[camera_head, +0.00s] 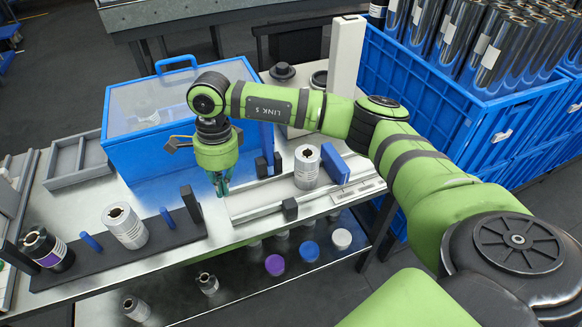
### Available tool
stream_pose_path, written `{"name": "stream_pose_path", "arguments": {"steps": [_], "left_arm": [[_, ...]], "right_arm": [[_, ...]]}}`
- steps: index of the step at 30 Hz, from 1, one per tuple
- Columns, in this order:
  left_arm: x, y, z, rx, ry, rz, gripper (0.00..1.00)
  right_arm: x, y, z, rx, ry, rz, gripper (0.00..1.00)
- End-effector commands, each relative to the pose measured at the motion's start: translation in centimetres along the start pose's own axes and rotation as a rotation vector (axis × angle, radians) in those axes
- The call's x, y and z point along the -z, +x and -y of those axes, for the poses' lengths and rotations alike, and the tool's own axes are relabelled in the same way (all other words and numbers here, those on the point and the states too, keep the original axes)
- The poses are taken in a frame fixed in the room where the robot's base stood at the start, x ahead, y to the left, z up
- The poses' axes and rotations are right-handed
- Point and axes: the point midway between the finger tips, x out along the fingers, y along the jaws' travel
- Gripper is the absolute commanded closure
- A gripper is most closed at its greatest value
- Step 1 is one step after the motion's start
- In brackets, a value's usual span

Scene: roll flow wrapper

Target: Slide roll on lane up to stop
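A silver roll (307,167) stands upright on a pale lane (262,200) with raised rails, beside a blue block (335,163). A dark lane (150,249) to the left carries another silver roll (125,227) and a black roll with a purple label (48,250), with blue posts between and beside them. An upright black end plate (192,205) stands at its right end. I cannot tell which part is the stop. My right gripper (220,188) points down between the two lanes, apart from the rolls; its finger gap is unclear. My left gripper is not in view.
A blue box with a clear lid (125,115) stands behind the lanes. Blue crates (430,95) full of rolls stand at the right. A grey tray (75,160) lies at the left. Rolls and coloured caps sit on the lower shelf.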

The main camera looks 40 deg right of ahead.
Motion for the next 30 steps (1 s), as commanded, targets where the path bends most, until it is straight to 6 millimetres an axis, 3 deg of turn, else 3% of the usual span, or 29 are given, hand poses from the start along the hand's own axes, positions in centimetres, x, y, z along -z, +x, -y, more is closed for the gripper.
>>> {"name": "stream_pose_path", "arguments": {"steps": [1,3,6,11,16,26,30], "left_arm": [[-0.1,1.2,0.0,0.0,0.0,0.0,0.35],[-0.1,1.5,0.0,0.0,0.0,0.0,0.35],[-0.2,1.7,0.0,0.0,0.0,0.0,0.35],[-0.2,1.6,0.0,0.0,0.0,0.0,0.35],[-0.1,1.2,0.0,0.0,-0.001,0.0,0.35],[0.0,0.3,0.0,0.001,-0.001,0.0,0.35],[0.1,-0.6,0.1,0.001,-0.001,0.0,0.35]], "right_arm": [[2.2,0.0,1.0,0.035,0.006,-0.102,1.0],[5.0,-1.2,1.9,0.065,0.025,-0.228,1.0],[7.7,-2.7,2.6,0.089,0.055,-0.347,1.0],[9.2,-3.1,2.8,0.095,0.073,-0.408,1.0],[10.2,-0.9,2.8,0.091,0.072,-0.408,1.0],[12.9,5.6,3.4,0.09,0.073,-0.406,1.0],[15.1,5.2,3.3,0.093,0.074,-0.405,1.0]]}}
